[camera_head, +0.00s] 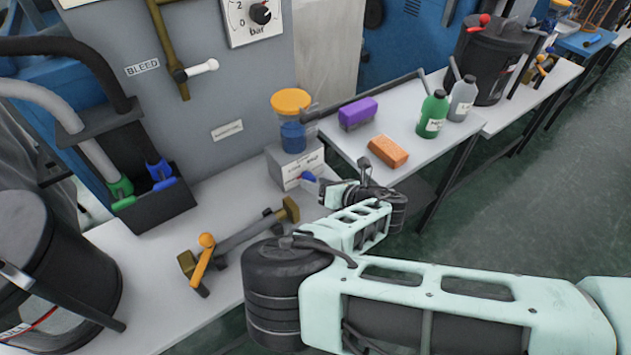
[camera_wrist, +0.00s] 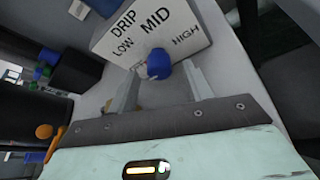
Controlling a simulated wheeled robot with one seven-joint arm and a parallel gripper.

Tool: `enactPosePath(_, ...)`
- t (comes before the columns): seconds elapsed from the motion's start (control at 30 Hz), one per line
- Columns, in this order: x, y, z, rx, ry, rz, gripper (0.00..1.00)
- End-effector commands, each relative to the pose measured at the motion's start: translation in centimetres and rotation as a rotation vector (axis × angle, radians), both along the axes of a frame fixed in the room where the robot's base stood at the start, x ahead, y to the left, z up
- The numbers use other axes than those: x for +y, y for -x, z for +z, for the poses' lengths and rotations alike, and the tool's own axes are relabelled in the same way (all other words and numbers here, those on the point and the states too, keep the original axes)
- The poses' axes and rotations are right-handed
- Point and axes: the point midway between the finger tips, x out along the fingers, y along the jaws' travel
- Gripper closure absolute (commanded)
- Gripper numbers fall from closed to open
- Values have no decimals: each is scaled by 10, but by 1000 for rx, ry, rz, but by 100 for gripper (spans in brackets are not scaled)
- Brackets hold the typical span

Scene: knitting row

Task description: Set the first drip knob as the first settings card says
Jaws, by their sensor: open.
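The drip knob (camera_wrist: 158,64) is blue and sits at the lower edge of a white sloped panel (camera_wrist: 140,32) in the wrist view. The panel reads DRIP, LOW, MID and HIGH from left to right. I cannot tell which mark the knob points to. My gripper (camera_wrist: 163,76) is open, with its two fingers on either side of the knob; contact is not clear. In the head view the knob (camera_head: 308,176) shows small and blue on a grey-white box (camera_head: 288,165), beside my gripper. A small white label (camera_head: 227,130) on the cabinet is unreadable; I cannot tell whether it is the settings card.
An orange-topped blue oiler (camera_head: 291,115) stands on the box. A side table holds a purple block (camera_head: 358,113), an orange brick (camera_head: 388,151) and a green bottle (camera_head: 433,115). A lever with an orange knob (camera_head: 206,241) lies left of my arm.

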Motion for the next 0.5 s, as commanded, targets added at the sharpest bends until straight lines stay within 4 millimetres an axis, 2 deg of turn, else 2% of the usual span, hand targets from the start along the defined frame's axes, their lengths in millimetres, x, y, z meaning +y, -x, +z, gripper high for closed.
enactPosePath(0.17, 8, -7, -4, -1, 1, 0, 50)
enactPosePath(0.43, 9, -8, -4, -1, 1, 0, 50)
enactPosePath(0.47, 9, -8, -4, -1, 1, 0, 55)
enactPosePath(0.5, 9, -8, -4, -1, 1, 0, 66)
